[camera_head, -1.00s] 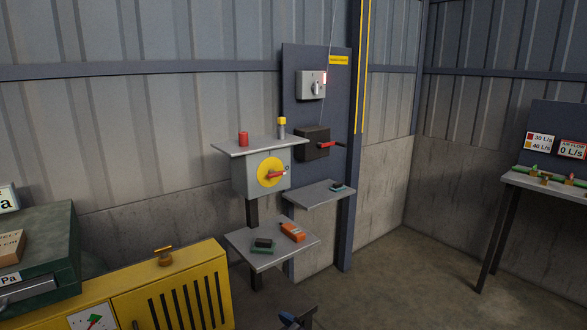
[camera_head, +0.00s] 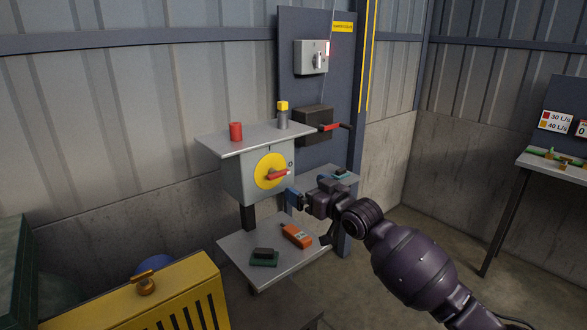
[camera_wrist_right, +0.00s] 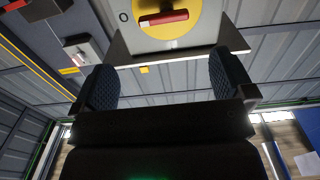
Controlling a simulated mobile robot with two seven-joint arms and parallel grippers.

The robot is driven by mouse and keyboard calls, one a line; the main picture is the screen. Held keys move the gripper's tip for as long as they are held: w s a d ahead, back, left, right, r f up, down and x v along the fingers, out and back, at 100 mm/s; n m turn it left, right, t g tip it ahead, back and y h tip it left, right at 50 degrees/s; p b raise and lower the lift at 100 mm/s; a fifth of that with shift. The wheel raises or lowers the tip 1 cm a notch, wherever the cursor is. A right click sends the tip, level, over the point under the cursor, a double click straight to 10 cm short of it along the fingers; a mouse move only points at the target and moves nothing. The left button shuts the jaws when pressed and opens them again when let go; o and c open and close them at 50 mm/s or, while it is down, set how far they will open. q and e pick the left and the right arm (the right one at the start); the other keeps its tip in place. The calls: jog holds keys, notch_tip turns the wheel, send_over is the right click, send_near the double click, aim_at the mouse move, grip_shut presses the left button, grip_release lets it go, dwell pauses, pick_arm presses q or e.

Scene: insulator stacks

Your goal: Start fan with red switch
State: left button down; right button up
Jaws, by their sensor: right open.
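The red switch (camera_head: 278,174) is a red handle on a round yellow plate (camera_head: 266,166), on the front of a grey box (camera_head: 240,180). An "O" mark is to the right of the plate. In the right wrist view the red switch (camera_wrist_right: 164,18) lies across the yellow plate (camera_wrist_right: 190,32) at the top, beyond the fingertips. My right gripper (camera_head: 293,198) is just right of and below the switch, apart from it. In the right wrist view my right gripper (camera_wrist_right: 163,80) has its two dark pads wide apart with nothing between them. My left gripper is not in view. No fan is recognisable.
A grey shelf above the box holds a red cylinder (camera_head: 236,131) and a yellow-topped one (camera_head: 282,114). A lower shelf (camera_head: 240,244) holds an orange meter (camera_head: 296,235) and a dark green block (camera_head: 264,257). A black box with a red lever (camera_head: 328,127) is behind right. A yellow cabinet (camera_head: 130,305) stands front left.

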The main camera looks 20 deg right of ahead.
aim_at(281, 173)
jog(key=b+x, duration=0.1)
jog(key=x, duration=0.8)
jog(key=shift+a, duration=0.25)
jog(key=shift+w+a, duration=0.2)
jog(key=shift+w, duration=0.4)
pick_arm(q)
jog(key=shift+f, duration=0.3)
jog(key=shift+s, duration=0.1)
pick_arm(e)
jog(key=c, duration=0.9)
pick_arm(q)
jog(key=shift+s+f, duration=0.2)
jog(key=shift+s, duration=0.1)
